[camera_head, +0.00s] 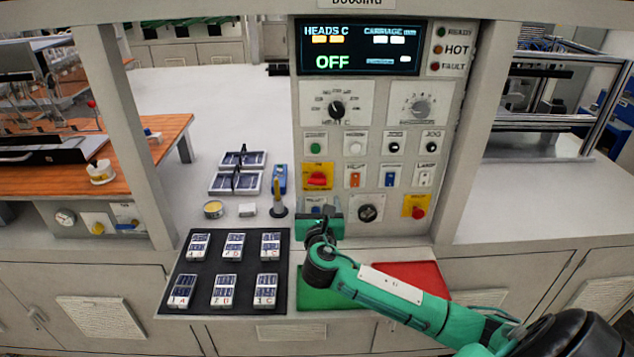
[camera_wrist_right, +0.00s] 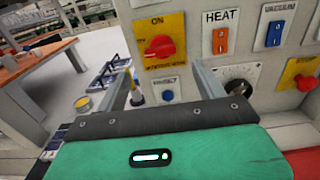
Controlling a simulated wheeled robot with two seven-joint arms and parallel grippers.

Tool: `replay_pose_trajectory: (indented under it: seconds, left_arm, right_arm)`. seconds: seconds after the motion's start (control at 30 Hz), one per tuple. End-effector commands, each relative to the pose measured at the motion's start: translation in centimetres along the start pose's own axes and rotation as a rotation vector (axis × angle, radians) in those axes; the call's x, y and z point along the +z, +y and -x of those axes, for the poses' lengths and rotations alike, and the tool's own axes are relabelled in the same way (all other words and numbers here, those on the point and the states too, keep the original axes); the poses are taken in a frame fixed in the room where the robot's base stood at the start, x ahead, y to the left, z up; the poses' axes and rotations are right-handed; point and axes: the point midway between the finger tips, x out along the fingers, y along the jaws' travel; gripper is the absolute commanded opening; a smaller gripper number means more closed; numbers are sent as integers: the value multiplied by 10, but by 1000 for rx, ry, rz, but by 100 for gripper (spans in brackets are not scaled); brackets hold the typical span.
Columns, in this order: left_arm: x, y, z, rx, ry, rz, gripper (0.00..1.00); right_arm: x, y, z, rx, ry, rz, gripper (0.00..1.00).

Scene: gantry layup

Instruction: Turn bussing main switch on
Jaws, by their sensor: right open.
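The main switch is a red rotary knob (camera_head: 317,179) on a yellow plate, at the left of the control panel (camera_head: 383,255). In the right wrist view the knob (camera_wrist_right: 160,47) sits near the top, with "ON" printed above it, and its handle lies roughly sideways. My right gripper (camera_head: 322,212) is in front of the panel, below the knob. In the wrist view its two fingers (camera_wrist_right: 158,75) are apart with nothing between them, and the knob shows beyond the tips. The panel display (camera_head: 358,48) reads "OFF". My left gripper is not in view.
Other controls crowd the panel: a heat rocker (camera_head: 355,177), a vacuum rocker (camera_head: 390,178), a black rotary knob (camera_head: 368,213) and a red button on yellow (camera_head: 417,211). A black mat (camera_head: 213,270) with several cell pieces lies left of my arm. A red pad (camera_head: 425,275) lies right.

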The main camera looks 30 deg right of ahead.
Motion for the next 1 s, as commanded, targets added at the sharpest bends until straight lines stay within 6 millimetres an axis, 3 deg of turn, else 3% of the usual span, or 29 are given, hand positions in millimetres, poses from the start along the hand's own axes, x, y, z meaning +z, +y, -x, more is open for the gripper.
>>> replay_pose_trajectory:
  seconds: [0.2,0.4,0.87,1.0]
  left_arm:
    - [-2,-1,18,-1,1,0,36]
    - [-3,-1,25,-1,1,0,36]
    - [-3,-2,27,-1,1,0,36]
    - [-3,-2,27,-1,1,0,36]
  right_arm:
    - [3,0,-44,-3,1,1,71]
    - [2,0,-70,-2,1,0,71]
    - [0,0,-82,0,1,-2,71]
    - [0,0,-82,0,1,-2,47]
